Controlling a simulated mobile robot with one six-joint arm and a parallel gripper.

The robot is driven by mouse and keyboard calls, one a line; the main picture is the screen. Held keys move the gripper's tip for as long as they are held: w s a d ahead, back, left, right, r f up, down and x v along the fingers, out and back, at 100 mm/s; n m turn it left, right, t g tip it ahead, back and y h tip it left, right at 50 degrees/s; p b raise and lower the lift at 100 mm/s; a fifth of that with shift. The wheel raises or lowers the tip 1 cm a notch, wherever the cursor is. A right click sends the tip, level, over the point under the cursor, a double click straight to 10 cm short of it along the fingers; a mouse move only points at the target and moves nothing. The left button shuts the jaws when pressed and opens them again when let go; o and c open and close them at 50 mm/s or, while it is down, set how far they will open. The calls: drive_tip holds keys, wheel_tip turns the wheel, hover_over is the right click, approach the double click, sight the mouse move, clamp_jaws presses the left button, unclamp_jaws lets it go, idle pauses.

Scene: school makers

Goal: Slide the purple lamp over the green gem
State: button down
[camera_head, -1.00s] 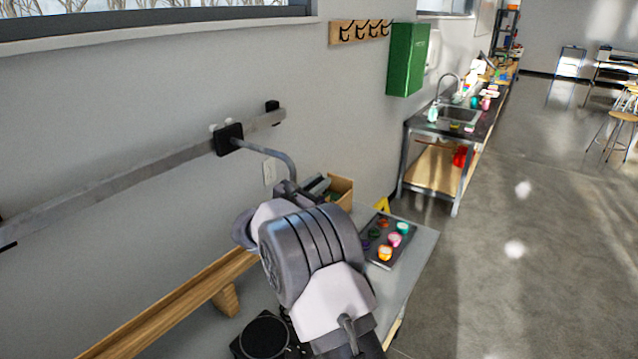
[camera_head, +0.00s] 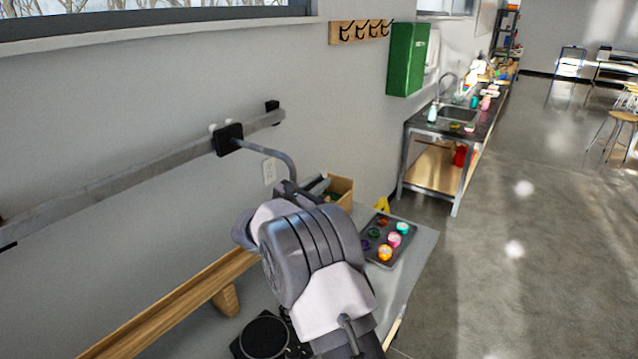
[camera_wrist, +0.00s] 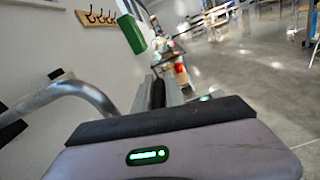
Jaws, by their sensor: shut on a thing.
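A curved grey tube (camera_head: 270,153) hangs from a black slider (camera_head: 229,139) on the long wall rail (camera_head: 130,178). It also shows at the left of the wrist view (camera_wrist: 92,92). I take it for the lamp's arm; I see no purple on it, and the lamp head is hidden. My gripper (camera_wrist: 165,92) is shut at the tube's end, above the back of the table; my own arm hides most of it in the head view. A dark tray (camera_head: 372,256) holds several coloured pieces, among them a small green one (camera_head: 374,233), possibly the gem.
A cardboard box (camera_head: 342,190) stands at the table's back by the wall. A wooden beam (camera_head: 170,302) runs along the wall below the rail. A black round device (camera_head: 263,337) sits near the front. The table (camera_head: 413,262) is bare right of the tray.

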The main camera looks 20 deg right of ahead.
drive_tip(key=shift+a, duration=0.15)
drive_tip(key=p+v, duration=1.3)
drive_tip(key=v, duration=3.7)
drive_tip(key=shift+s+a+p, duration=0.25)
drive_tip(key=shift+a+p, duration=0.05)
drive_tip(key=shift+p, duration=0.05)
drive_tip(key=c, duration=1.5)
unclamp_jaws()
